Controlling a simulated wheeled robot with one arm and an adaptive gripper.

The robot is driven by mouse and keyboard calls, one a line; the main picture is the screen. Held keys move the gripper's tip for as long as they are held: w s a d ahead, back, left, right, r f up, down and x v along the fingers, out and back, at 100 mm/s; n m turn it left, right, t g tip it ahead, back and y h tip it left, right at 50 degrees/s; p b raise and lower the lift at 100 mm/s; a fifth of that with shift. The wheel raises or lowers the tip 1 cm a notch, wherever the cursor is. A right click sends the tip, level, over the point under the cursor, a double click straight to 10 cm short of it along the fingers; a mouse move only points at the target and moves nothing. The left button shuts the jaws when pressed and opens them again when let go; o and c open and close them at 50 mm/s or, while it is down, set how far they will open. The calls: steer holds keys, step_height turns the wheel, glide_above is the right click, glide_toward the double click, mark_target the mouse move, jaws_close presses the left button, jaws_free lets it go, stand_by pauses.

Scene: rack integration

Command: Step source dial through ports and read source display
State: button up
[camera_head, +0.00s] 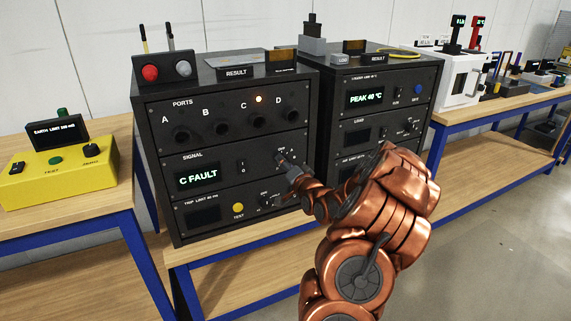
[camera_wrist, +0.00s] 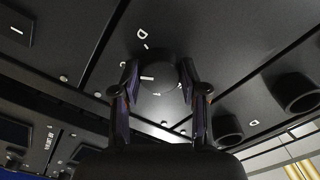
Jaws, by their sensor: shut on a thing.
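The black source rack (camera_head: 150,215) stands on the bench. The row above has ports A, B, C and D; an orange lamp (camera_head: 259,99) is lit above port C (camera_head: 257,122). My gripper (camera_head: 287,163) is at the right of the SIGNAL row and hides most of the dial there. In the wrist view my gripper (camera_wrist: 158,72) is shut on the round black dial (camera_wrist: 160,78), one finger on each side. A white pointer mark shows on the dial, with a letter D beyond it.
A second black rack (camera_head: 405,80) reading "PEAK 40 °C" stands close on the right. A yellow tester (camera_head: 55,180) is on the left bench.

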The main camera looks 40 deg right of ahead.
steer(key=o, duration=1.1)
steer(key=shift+o, duration=0.2)
steer(key=shift+s, duration=0.15)
steer(key=v, duration=1.1)
steer(key=shift+s, duration=0.3)
steer(key=shift+a, duration=0.1)
stand_by(0.3)
